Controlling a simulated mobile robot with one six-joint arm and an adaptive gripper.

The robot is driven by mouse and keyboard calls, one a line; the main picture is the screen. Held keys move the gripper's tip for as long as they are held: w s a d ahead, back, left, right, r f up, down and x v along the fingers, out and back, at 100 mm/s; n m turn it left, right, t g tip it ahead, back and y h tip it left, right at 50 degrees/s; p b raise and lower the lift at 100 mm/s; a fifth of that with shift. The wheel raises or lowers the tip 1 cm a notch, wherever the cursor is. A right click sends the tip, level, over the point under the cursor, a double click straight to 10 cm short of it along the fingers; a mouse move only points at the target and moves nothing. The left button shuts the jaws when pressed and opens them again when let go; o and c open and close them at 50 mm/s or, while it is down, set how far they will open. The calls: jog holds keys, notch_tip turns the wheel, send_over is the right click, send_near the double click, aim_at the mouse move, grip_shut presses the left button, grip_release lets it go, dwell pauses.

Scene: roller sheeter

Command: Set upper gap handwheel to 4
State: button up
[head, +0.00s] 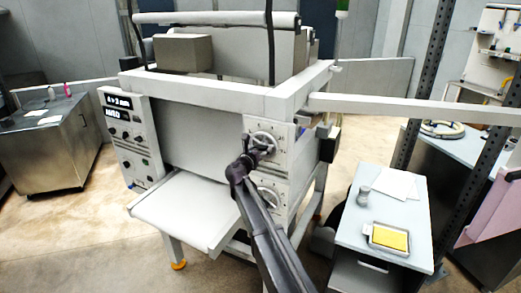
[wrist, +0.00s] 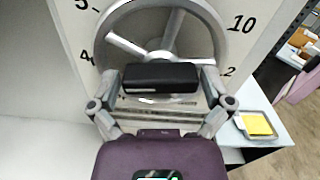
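The upper gap handwheel (head: 263,141) is a grey spoked ring on the white side panel of the sheeter. It fills the top of the wrist view (wrist: 187,12), over a dial with black numbers. My gripper (head: 250,155) is at the wheel's lower left in the head view. In the wrist view its fingers (wrist: 160,88) stand either side of a black block (wrist: 160,75) in front of the lower rim. Firm contact is unclear.
A second, lower handwheel (head: 268,197) sits below, close to my arm. A white outfeed table (head: 185,208) juts out at the left. A control panel (head: 124,135) is further left. A side cabinet (head: 375,225) with a yellow-filled tray (head: 390,238) stands at the right.

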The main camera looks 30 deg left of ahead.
jog(key=shift+s, duration=0.1)
jog(key=s, duration=1.2)
dwell(0.9)
jog(key=w+d+f+m+g+h+b, duration=0.1)
jog(key=d+f+m+g+h+b, duration=0.15)
jog(key=d+f+m, duration=0.65)
jog(key=w+d+f+m+g+h+b, duration=0.1)
jog(key=d+f+m+g+h+b, duration=0.15)
jog(key=d, duration=1.25)
jog(key=w+d+f+m+g+h+b, duration=0.1)
jog(key=w+d+f+m+g+b, duration=0.2)
jog(key=d+f+m, duration=0.65)
jog(key=s+d+f+m+g+y+b, duration=0.2)
jog(key=s+d+f+m+g+b, duration=0.1)
jog(key=s+d+f+m, duration=0.2)
jog(key=s+d+f+m+g+y+b, duration=0.2)
jog(key=s+d+f+m, duration=0.3)
jog(key=d, duration=0.8)
jog(key=s+d+f+m+g+y+b, duration=0.2)
jog(key=s+d+f+m+g+b, duration=0.2)
jog(key=s+d+m, duration=0.3)
jog(key=s+d+f+g, duration=0.1)
jog(key=s+d, duration=0.1)
jog(key=s, duration=0.1)
jog(key=shift+s+f+b, duration=0.15)
jog(key=shift+s+b, duration=0.2)
